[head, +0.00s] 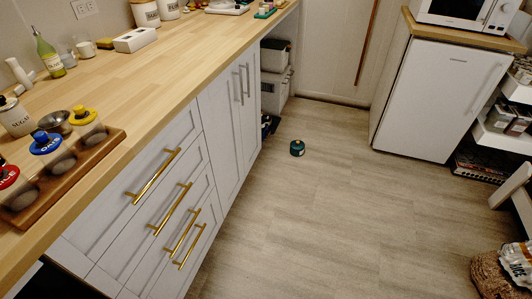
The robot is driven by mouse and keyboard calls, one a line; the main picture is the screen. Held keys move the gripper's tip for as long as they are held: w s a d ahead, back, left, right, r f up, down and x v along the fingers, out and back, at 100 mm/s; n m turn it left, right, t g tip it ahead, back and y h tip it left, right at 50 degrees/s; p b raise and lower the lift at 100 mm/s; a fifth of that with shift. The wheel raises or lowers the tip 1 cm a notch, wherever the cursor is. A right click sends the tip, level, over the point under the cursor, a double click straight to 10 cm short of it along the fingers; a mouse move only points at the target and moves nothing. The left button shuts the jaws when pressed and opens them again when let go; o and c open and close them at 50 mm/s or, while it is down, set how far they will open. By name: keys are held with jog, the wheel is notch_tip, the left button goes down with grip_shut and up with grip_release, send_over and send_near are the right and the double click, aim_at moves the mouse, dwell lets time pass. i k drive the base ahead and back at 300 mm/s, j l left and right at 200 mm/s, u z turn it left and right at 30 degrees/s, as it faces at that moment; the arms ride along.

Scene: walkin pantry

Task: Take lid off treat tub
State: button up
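My gripper is not in view. No tub here can be read as a treat tub for certain. A small dark green round tub (297,148) stands on the floor beyond the drawers, in front of the far cabinets; its label is too small to read. The lettering on these lids is not clear enough to tell the contents.
The wooden counter (150,75) runs along the left above white drawers with gold handles (153,176). A white sugar jar (15,117) and a green bottle (48,55) stand on it. A white fridge (435,100) is at back right, shelves at right. The middle floor is clear.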

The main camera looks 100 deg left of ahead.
aim_at(297, 145)
jog(key=u, duration=3.25)
jog(key=i+l, duration=0.15)
jog(key=i, duration=0.45)
jog(key=i+l, duration=0.15)
jog(key=i, duration=0.5)
jog(key=i+l, duration=0.15)
jog(key=i, duration=0.45)
jog(key=i+l, duration=0.2)
jog(key=i, duration=0.45)
jog(key=i+l, duration=0.15)
jog(key=i, duration=0.45)
jog(key=z, duration=0.05)
